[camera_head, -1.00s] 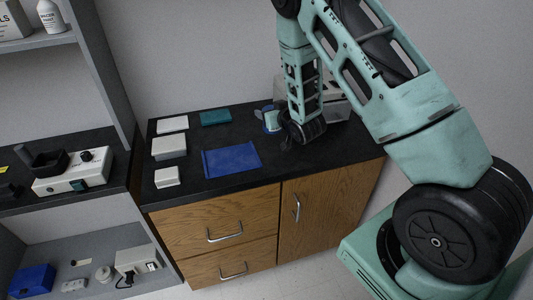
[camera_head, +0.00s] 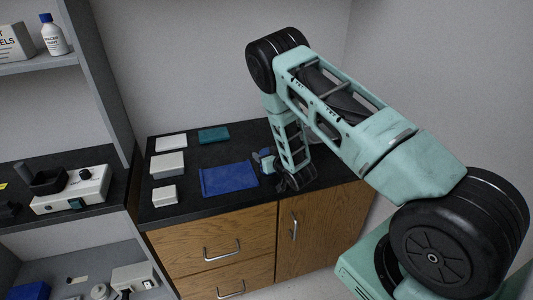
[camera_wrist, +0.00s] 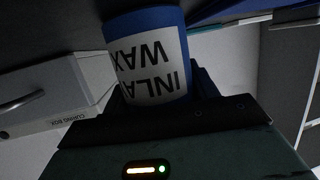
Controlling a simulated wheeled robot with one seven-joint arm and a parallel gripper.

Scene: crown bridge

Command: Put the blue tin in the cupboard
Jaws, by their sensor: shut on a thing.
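The blue tin (camera_wrist: 150,58) has a white label reading "INLA… WAX", upside down in the wrist view. It sits between the fingers of my gripper (camera_wrist: 155,92), which is shut on it. In the head view my gripper (camera_head: 279,174) is low over the right part of the black counter, beside the blue mat. A small blue and pale shape there looks like the tin (camera_head: 266,160), partly hidden by my gripper. I cannot tell whether the tin touches the counter. The wooden cupboard door (camera_head: 318,225) under the counter, with a vertical handle, is shut.
A blue mat (camera_head: 229,179) lies left of my gripper. Several white boxes (camera_head: 168,165) and a teal box (camera_head: 213,135) lie on the counter (camera_head: 200,208). A white curing box (camera_wrist: 48,95) with a handle shows in the wrist view. Two drawers (camera_head: 215,238) are shut. Shelves stand at the left.

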